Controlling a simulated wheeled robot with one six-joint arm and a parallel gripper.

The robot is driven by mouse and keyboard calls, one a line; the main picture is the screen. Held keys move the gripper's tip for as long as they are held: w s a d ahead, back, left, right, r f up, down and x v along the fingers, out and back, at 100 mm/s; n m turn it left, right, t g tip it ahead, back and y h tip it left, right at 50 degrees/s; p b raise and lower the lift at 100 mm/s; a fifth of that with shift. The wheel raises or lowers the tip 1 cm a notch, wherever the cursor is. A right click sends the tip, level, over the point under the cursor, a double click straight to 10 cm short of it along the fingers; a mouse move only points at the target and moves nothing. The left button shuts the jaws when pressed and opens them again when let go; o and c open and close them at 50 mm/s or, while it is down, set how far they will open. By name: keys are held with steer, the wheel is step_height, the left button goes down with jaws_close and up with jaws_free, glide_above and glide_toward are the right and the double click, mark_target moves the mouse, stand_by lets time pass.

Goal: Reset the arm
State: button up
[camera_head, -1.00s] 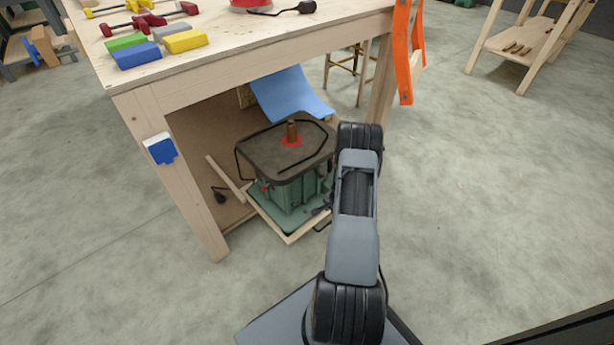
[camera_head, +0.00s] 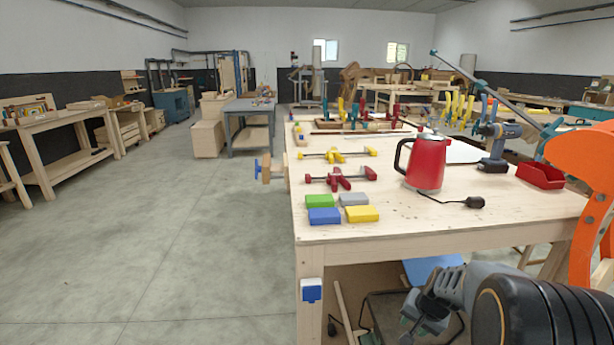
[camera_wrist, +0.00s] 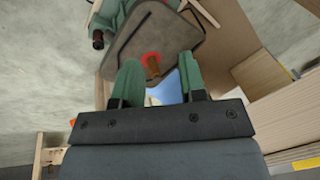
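My gripper shows in the wrist view (camera_wrist: 160,82) with its two green fingers apart and nothing held between them. Beyond the fingers is the spindle machine (camera_wrist: 182,36), with a dark top and a red ring around its brown spindle. In the head view my arm is at the bottom right, in front of the workbench (camera_head: 430,238), with the gripper end low and partly cut off. The machine's dark top (camera_head: 388,309) shows only partly there, beneath the bench and behind my arm.
On the bench stand a red kettle (camera_head: 426,163) with a cord, colored blocks (camera_head: 323,216), clamps (camera_head: 340,179), a drill (camera_head: 496,146) and a red bin (camera_head: 541,175). An orange strap-like piece (camera_head: 590,200) is close at right. Open floor (camera_head: 190,240) lies left.

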steer(key=s+a+r+n+p, duration=0.2)
steer(key=s+a+r+p, duration=0.1)
steer(key=r, duration=0.6)
steer(key=s+a+r+n+p, duration=0.3)
steer(key=s+a+r+p, duration=0.1)
steer(key=s+r, duration=0.3)
steer(key=s+a+r+n+h+p, duration=0.1)
steer(key=s+a+r+p, duration=0.3)
steer(key=r, duration=0.6)
steer(key=shift+s+r+n+t+p, duration=0.35)
steer(key=shift+n+p, duration=0.35)
steer(key=shift+p, duration=0.35)
